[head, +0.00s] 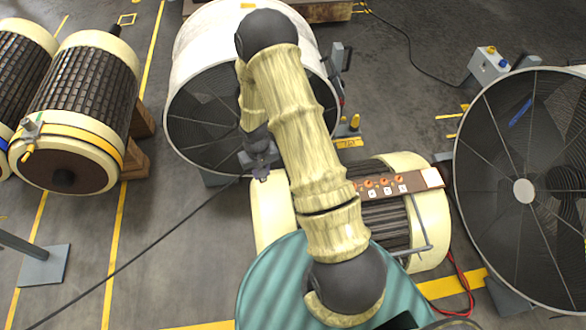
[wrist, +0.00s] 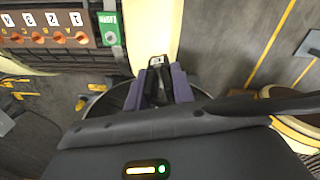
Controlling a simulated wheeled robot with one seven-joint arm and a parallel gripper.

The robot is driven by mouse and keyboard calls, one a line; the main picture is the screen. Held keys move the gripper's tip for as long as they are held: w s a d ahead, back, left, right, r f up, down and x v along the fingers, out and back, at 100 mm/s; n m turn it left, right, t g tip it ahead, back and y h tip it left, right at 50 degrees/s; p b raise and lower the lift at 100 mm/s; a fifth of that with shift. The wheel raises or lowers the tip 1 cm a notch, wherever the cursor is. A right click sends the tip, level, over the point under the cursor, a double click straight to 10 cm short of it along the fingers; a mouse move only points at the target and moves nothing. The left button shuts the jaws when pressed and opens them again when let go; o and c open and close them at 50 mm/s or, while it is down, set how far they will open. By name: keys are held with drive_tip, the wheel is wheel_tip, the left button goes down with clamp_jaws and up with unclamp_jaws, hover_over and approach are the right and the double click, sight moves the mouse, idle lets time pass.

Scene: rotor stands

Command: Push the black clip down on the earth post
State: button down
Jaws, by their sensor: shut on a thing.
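My gripper (head: 262,172) hangs at the left end of the cream motor in the head view. In the wrist view its purple fingers (wrist: 158,88) are shut on the black clip (wrist: 157,78), which has a pale metal tip. The earth post (wrist: 110,38) is on a green labelled plate at the end of the brown terminal board (wrist: 50,38). The clip is beside that plate, apart from it in the picture; its height is unclear. In the head view my arm hides the earth post, and the clip is too small to make out.
The board carries several orange posts (head: 385,182) with number tags. A black cable (head: 130,255) runs across the floor to my gripper. A large white drum fan (head: 205,95) stands just behind, another fan (head: 520,190) at right, and ribbed rotors (head: 80,95) at left.

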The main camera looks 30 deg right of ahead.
idle(0.3)
drive_tip(key=s+d+f+b, duration=0.2)
drive_tip(key=d+f+b, duration=0.7)
drive_tip(key=d+b, duration=0.4)
drive_tip(key=shift+d+m+b, duration=0.25)
drive_tip(key=shift+m+b, duration=0.05)
drive_tip(key=shift+b, duration=0.65)
drive_tip(key=shift+f, duration=0.3)
drive_tip(key=shift+f+b, duration=2.2)
drive_tip(key=shift+f, duration=0.1)
drive_tip(key=shift+w+a+f+b, duration=0.15)
drive_tip(key=shift+f+b, duration=0.5)
drive_tip(key=shift+f, duration=0.55)
drive_tip(key=shift+s+d, duration=0.2)
drive_tip(key=shift+a+f+b, duration=0.1)
drive_tip(key=shift+f+b, duration=0.3)
drive_tip(key=shift+f, duration=0.05)
